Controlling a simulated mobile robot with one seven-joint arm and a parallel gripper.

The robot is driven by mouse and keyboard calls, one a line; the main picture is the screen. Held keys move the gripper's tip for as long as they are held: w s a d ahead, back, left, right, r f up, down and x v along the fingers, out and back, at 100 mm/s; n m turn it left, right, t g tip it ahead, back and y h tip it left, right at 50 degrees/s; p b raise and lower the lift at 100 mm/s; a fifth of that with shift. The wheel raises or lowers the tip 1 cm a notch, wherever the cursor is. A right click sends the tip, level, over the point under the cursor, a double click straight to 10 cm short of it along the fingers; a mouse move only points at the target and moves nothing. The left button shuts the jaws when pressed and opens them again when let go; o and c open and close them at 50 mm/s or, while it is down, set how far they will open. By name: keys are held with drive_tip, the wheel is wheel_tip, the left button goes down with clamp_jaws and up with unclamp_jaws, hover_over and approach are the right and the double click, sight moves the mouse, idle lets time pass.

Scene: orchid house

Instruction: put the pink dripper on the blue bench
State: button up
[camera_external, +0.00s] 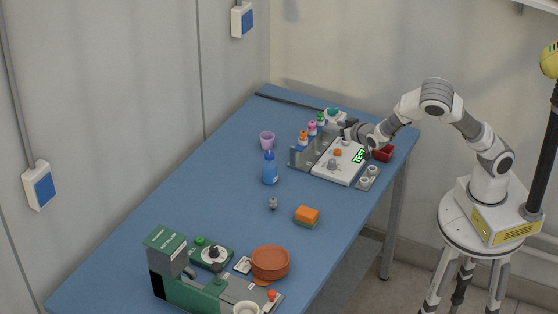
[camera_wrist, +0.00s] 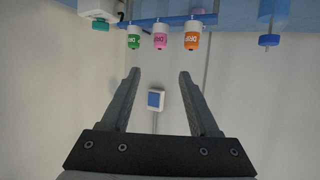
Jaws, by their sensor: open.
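The pink dripper (camera_external: 312,128) stands in a row between the green dripper (camera_external: 320,118) and the orange dripper (camera_external: 303,137), at the far part of the blue bench (camera_external: 215,205). In the wrist view the pink dripper (camera_wrist: 160,36) is at the top, between the green (camera_wrist: 134,36) and orange (camera_wrist: 192,37) ones. My gripper (camera_wrist: 157,72) is open, with nothing between its fingers. In the external view my gripper (camera_external: 350,130) is just right of the drippers, partly hidden by my wrist. The drippers' lower parts are hard to make out.
A red container (camera_external: 383,153) is to the right. An orange sponge (camera_external: 306,215) lies nearer. The bench's middle left is clear.

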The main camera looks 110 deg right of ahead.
drive_tip(key=w+a+r+n+t+y, duration=0.1)
drive_tip(key=w+a+y, duration=0.15)
drive_tip(key=a, duration=0.45)
drive_tip(key=w+a+r+n+t+y, duration=0.15)
drive_tip(key=a+y, duration=0.25)
drive_tip(key=a, duration=0.4)
drive_tip(key=s+a+r+n+y, duration=0.3)
drive_tip(key=s+a+r+n, duration=0.1)
drive_tip(key=a, duration=0.6)
drive_tip(key=s+a+r+n+y, duration=0.3)
drive_tip(key=a+r, duration=0.3)
drive_tip(key=a, duration=0.5)
drive_tip(key=shift+s+a+r+n+y, duration=0.2)
drive_tip(key=shift+s+r+n+y, duration=0.2)
drive_tip(key=shift+s+y, duration=0.2)
drive_tip(key=s+a+r+n, duration=0.1)
drive_tip(key=s, duration=0.2)
drive_tip(key=s+a+n, duration=0.1)
drive_tip(key=s, duration=0.3)
drive_tip(key=s+a+r+n+g, duration=0.1)
drive_tip(key=s+a+n, duration=0.1)
drive_tip(key=s, duration=0.2)
drive_tip(key=shift+r+h, duration=0.25)
drive_tip(key=shift+r, duration=0.1)
drive_tip(key=shift+s, duration=0.25)
drive_tip(key=shift+c, duration=1.1)
